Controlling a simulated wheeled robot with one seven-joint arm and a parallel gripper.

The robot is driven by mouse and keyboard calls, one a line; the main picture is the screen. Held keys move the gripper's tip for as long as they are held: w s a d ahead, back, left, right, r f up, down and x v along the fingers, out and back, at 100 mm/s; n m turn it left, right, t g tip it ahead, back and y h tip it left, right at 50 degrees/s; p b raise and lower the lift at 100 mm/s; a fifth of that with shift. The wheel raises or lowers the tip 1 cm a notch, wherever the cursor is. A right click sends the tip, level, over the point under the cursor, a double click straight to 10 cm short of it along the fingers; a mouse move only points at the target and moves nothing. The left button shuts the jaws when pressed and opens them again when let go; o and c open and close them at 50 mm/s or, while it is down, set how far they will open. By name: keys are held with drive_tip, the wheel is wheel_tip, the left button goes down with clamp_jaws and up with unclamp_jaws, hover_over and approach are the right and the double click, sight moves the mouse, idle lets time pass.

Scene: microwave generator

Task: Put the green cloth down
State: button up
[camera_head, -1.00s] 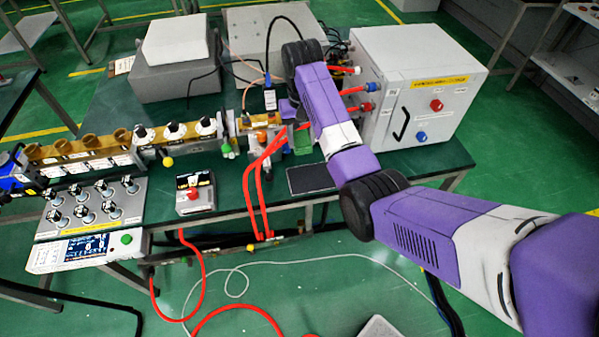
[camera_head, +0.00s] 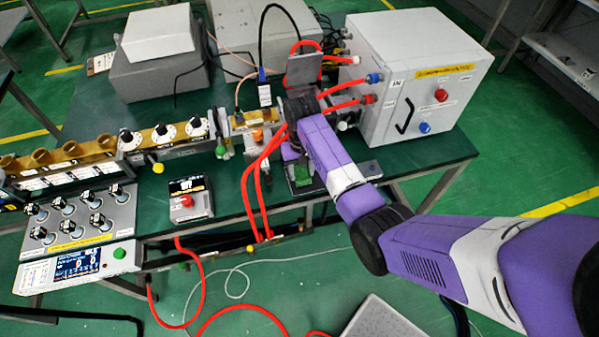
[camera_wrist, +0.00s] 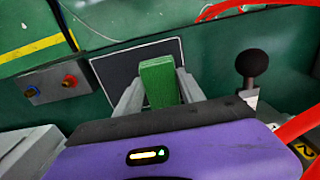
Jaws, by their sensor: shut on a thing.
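The green cloth (camera_wrist: 158,82) is a small folded block between the two grey fingers of my gripper (camera_wrist: 160,88) in the wrist view. The fingers are shut on it. Behind it lies a dark flat pad (camera_wrist: 108,72) with a light rim. In the head view, the cloth (camera_head: 302,175) shows as a small green patch at my gripper (camera_head: 303,172), low over the pad near the table's front edge. My gripper hides most of the pad there. I cannot tell whether the cloth touches the pad.
A white box (camera_head: 425,75) with red and blue knobs stands to the right behind my arm. Red hoses (camera_head: 257,170) run close by on the left. Bare green tabletop (camera_head: 435,150) lies to the right.

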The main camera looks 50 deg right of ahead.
drive_tip(key=shift+f, duration=0.5)
drive_tip(key=shift+f, duration=0.1)
drive_tip(key=o, duration=1.2)
